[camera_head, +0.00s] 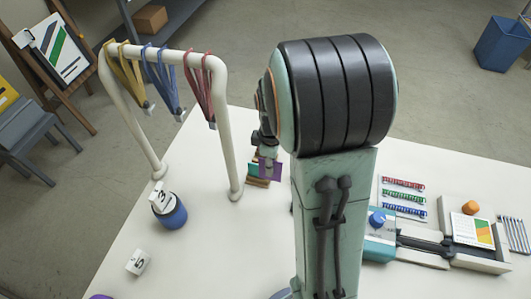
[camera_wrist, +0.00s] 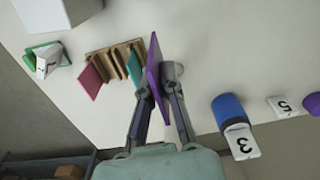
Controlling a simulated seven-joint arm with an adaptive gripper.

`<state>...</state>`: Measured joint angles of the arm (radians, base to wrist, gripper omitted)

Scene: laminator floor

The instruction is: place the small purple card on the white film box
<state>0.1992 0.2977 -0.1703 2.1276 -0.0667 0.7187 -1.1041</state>
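The small purple card (camera_wrist: 153,62) stands nearly edge-on between the fingers of my gripper (camera_wrist: 158,85) in the wrist view, and the fingers appear closed on it. It is at the right end of a wooden slotted rack (camera_wrist: 104,55); I cannot tell whether its lower edge is clear of the rack. In the head view the purple card (camera_head: 271,170) shows beneath my gripper (camera_head: 265,148), beside the rack (camera_head: 258,183). A white box (camera_wrist: 38,12), likely the film box, is partly in view at the wrist view's top left. It is not visible in the head view.
A red card (camera_wrist: 90,80) and a teal card (camera_wrist: 133,68) stand in the rack. A white frame (camera_head: 226,130) with hanging lanyards, a blue cylinder (camera_head: 174,217) and numbered blocks stand to the left. A laminator (camera_head: 420,245) is at the right.

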